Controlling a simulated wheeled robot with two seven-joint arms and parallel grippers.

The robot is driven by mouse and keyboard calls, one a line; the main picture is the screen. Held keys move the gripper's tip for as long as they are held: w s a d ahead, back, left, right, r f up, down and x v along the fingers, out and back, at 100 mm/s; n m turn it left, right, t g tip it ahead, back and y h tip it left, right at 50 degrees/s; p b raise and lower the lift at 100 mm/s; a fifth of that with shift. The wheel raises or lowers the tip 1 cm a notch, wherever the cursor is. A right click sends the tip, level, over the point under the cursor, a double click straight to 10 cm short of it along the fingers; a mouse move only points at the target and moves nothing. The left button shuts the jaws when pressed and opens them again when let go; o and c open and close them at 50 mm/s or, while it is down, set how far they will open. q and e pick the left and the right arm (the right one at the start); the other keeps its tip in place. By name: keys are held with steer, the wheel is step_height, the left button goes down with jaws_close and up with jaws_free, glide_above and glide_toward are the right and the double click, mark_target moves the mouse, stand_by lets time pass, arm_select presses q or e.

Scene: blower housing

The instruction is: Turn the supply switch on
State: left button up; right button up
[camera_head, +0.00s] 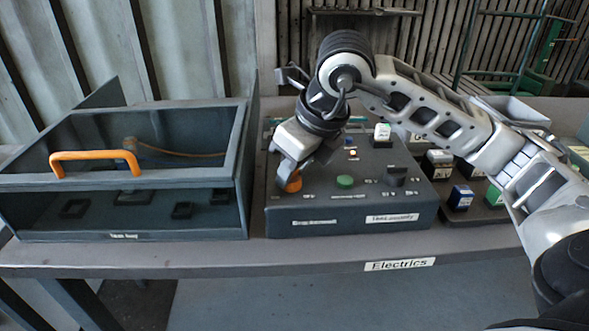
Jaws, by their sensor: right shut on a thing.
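A dark control box (347,215) stands on the bench, with labels on its front face. On its sloping top sit an orange knob (291,184) at the left, a green button (345,181) in the middle and a black knob (394,177) at the right. My right gripper (290,172) reaches down from above and is shut on the orange knob, hiding its upper part. I cannot read which control is marked as the supply switch. My left gripper is not in view.
A glass-topped case (241,150) with an orange handle (96,157) stands left of the box, close to it. Several small blocks, such as a blue one (460,198), stand at the right. The bench front (330,262) carries an "Electrics" label.

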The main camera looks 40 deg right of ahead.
steer(key=shift+m, duration=0.4)
steer(key=o, duration=1)
steer(key=shift+c, duration=0.2)
arm_select(q)
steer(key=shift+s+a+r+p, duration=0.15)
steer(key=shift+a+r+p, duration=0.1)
steer(key=shift+p, duration=0.8)
arm_select(e)
steer(key=v, duration=1.6)
steer(key=shift+a, duration=0.3)
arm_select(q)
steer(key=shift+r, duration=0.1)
